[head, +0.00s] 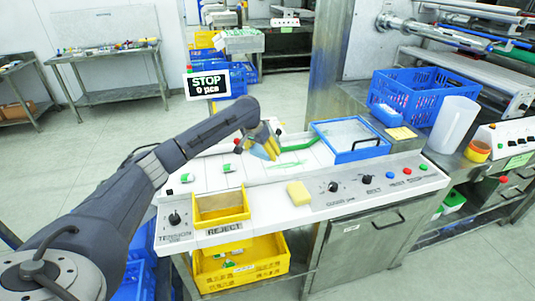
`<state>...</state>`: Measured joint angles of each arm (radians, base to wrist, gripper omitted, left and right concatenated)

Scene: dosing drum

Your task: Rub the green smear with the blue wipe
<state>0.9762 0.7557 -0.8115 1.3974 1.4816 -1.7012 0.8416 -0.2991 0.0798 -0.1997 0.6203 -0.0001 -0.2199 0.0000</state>
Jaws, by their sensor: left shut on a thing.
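My left gripper (268,146) reaches in from the left over the white worktop. It is shut on the blue wipe (258,152), a small light-blue piece partly hidden by the fingers. The green smear (287,165) is a faint green streak on the white surface, just below and right of the gripper. The wipe is close to the smear; I cannot tell whether it touches the surface. My right gripper is not in view.
A blue-framed tray (350,154) and a green bar (302,142) lie right of the gripper. A yellow sponge (299,193) lies in front, near the knobs. A yellow REJECT bin (221,217) sits at the front left. A STOP display (207,84) stands behind.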

